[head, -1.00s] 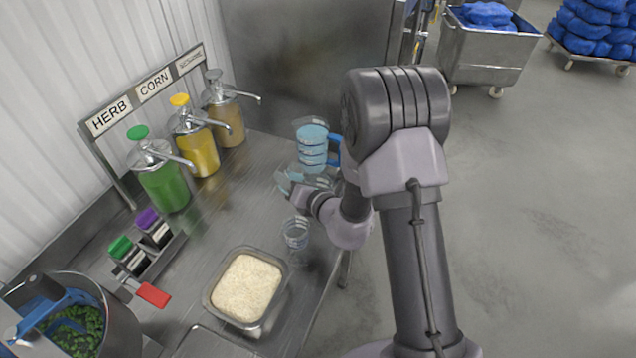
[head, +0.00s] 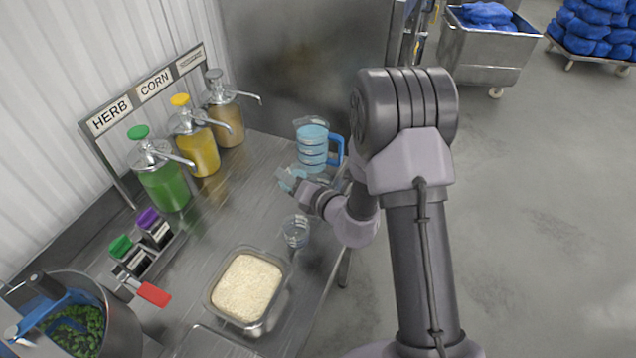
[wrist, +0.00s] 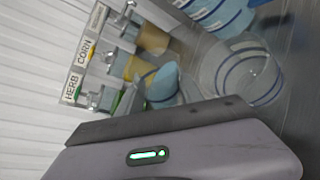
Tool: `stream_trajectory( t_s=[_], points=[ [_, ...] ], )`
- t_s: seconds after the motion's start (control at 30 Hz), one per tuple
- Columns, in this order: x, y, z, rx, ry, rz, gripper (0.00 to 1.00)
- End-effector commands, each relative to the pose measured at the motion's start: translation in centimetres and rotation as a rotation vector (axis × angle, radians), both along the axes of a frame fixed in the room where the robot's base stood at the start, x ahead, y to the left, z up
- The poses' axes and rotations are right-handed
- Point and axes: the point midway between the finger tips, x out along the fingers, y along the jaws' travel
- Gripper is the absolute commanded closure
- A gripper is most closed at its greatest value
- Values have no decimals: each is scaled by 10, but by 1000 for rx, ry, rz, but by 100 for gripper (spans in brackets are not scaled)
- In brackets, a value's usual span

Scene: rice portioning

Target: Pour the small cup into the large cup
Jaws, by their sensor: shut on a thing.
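The large cup (head: 312,148) is a clear jug with blue liquid, ring marks and a blue handle. It stands upright at the back right of the steel table. My gripper (head: 296,183) is in front of it, shut on the small cup (head: 286,176), a clear cup with light blue liquid. The large cup (wrist: 222,14) shows at the top edge. The fingers partly hide the held cup, and I cannot tell whether liquid is leaving it.
Another clear cup (head: 296,232) stands just in front of my gripper. A steel pan of rice (head: 246,288) is nearer the front. Pump bottles, green (head: 165,187), yellow (head: 200,157) and tan (head: 226,125), line the left. The table's right edge is close to my arm.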

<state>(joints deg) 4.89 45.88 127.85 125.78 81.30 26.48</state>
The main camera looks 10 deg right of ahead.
Motion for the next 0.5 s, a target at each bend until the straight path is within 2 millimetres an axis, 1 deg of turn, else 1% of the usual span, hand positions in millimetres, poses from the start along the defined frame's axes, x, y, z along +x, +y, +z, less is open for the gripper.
stream_trajectory(
  t_s=[0.5],
  points=[
    [0,-1,3,68,10,-1,100]
  ],
)
